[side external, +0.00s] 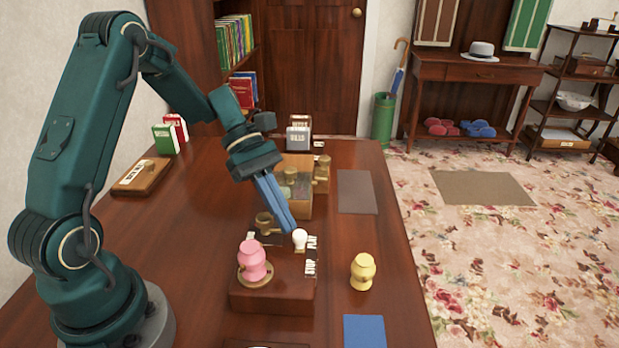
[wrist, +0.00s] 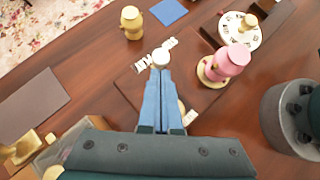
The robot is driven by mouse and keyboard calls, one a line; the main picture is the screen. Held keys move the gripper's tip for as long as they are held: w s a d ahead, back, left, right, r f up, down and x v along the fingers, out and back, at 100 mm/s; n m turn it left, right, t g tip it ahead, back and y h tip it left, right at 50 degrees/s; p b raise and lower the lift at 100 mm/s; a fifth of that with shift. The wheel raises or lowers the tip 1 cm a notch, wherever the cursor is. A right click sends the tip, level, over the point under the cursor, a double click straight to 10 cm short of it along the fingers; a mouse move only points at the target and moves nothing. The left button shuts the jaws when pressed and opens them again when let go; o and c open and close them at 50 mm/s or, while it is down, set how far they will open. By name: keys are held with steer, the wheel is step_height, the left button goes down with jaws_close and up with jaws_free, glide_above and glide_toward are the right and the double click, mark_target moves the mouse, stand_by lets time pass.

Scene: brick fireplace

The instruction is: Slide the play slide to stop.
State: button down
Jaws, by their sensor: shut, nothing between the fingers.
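A brown wooden box (side external: 272,297) stands on the table with PLAY (side external: 312,242) and STOP (side external: 310,267) labels along its right side. The play slide's white knob (side external: 300,238) stands on the box beside the PLAY label; it also shows in the wrist view (wrist: 161,56). My gripper (side external: 291,230) points down with its blue fingers together and empty. Its tips are right beside the knob, on the side away from the STOP label; I cannot tell if they touch. The fingers hide part of the box top in the wrist view.
A pink figure (side external: 252,262) stands on a round base on the box, near the knob. A brass piece (side external: 265,222) is behind it. A yellow figure (side external: 362,271) stands to the right. A glass-topped box (side external: 304,207) is behind.

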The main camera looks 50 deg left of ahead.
steer(key=shift+s, duration=0.1)
steer(key=shift+s+d, duration=0.95)
steer(key=shift+d, duration=0.1)
steer(key=v, duration=1)
steer(key=shift+w+a, duration=0.1)
